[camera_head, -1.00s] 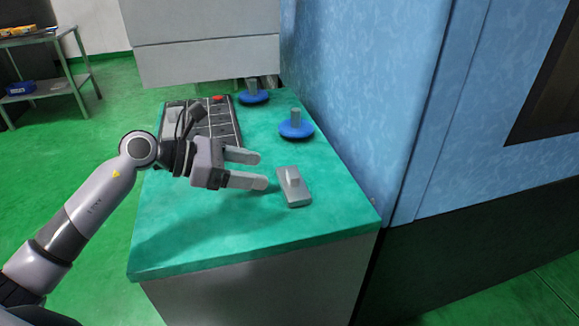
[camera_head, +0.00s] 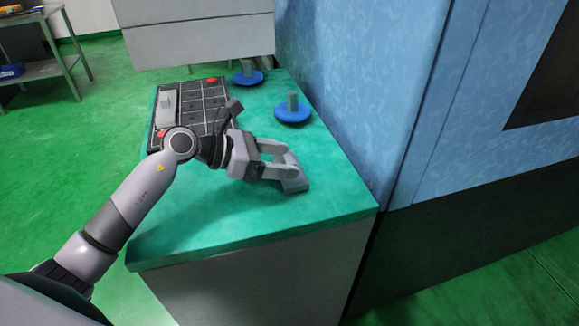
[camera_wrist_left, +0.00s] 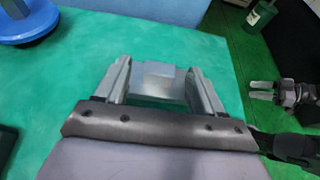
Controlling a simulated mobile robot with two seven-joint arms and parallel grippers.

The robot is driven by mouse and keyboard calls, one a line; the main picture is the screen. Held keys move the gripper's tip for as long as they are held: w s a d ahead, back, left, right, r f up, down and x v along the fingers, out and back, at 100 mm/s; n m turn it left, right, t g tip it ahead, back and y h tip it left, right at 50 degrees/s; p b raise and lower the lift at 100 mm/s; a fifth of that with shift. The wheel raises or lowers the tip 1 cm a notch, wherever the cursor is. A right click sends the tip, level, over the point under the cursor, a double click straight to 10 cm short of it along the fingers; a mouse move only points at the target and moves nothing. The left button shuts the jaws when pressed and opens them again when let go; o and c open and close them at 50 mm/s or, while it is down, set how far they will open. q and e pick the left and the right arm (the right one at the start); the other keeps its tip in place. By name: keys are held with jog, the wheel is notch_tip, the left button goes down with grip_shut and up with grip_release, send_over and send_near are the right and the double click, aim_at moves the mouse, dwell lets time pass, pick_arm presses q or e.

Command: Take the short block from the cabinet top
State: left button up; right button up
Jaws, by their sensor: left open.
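A short grey block (camera_head: 296,184) with a flat base and a raised middle lies on the green cabinet top (camera_head: 210,225). My left gripper (camera_head: 286,161) is open at the block, low over the top, and its fingers partly hide the block in the head view. In the left wrist view the block (camera_wrist_left: 159,80) shows between the two spread fingers of my left gripper (camera_wrist_left: 159,72), with a gap on each side. My right gripper (camera_wrist_left: 262,91) shows at the right of the left wrist view, its fingers apart and empty, away from the cabinet top.
Two blue round bases with grey uprights, a near one (camera_head: 292,114) and a far one (camera_head: 248,77), stand behind the block. A dark gridded tray (camera_head: 207,98) lies at the back left. A blue machine wall (camera_head: 350,90) borders the right side. The front of the top is clear.

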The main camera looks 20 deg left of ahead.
pick_arm(q)
grip_shut()
jog(key=shift+r, duration=0.1)
